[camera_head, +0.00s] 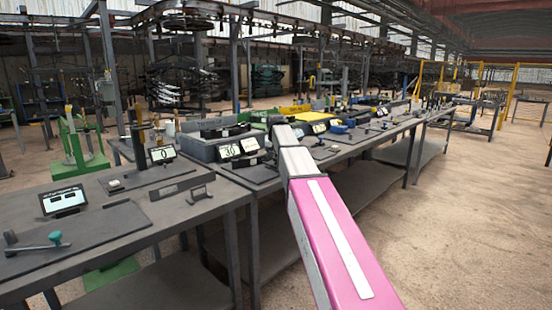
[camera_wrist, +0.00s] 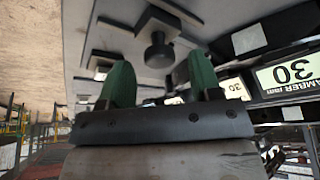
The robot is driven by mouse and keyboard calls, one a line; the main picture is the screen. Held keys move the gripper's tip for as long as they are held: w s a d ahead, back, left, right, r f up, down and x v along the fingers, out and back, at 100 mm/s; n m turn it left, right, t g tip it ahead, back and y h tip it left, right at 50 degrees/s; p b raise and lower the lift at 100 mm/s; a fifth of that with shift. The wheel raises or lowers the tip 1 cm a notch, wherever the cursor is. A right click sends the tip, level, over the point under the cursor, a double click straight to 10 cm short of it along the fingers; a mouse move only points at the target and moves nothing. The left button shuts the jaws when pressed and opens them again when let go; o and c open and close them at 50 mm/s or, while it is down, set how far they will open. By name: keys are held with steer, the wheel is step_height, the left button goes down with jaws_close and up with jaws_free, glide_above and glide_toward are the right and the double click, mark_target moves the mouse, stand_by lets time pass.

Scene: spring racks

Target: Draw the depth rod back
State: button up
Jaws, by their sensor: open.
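My gripper (camera_wrist: 160,80) shows in the wrist view with its two green fingers apart and nothing between them. A dark round knob on a short stem (camera_wrist: 158,52) stands beyond the fingertips, roughly in line with the gap; it looks like the end of the depth rod. The fingers appear apart from it. Its stem meets a dark block (camera_wrist: 150,20) on a grey plate (camera_wrist: 100,22). A display (camera_wrist: 295,74) beside it, upside down, reads 30 with "CAMBER mm". In the head view my arm covers the gripper and the knob; the 30 display (camera_head: 229,151) shows.
The dark bench (camera_head: 160,215) runs from lower left to the back right. A grey bin (camera_head: 205,147), a display reading 0 (camera_head: 162,154) and another display (camera_head: 63,200) stand on it. A teal-knobbed lever (camera_head: 55,238) lies at the near left. The floor at right is open.

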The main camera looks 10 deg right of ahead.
steer(key=shift+w+f, duration=0.3)
steer(key=shift+f, duration=0.35)
jaws_close()
steer(key=shift+s+d, duration=0.6)
steer(key=shift+s, duration=0.25)
steer(key=shift+s+d, duration=0.55)
steer(key=shift+s, duration=0.25)
jaws_free()
steer(key=v, duration=1)
steer(key=shift+s+r, duration=0.2)
steer(key=shift+r, duration=0.1)
steer(key=shift+s, duration=0.1)
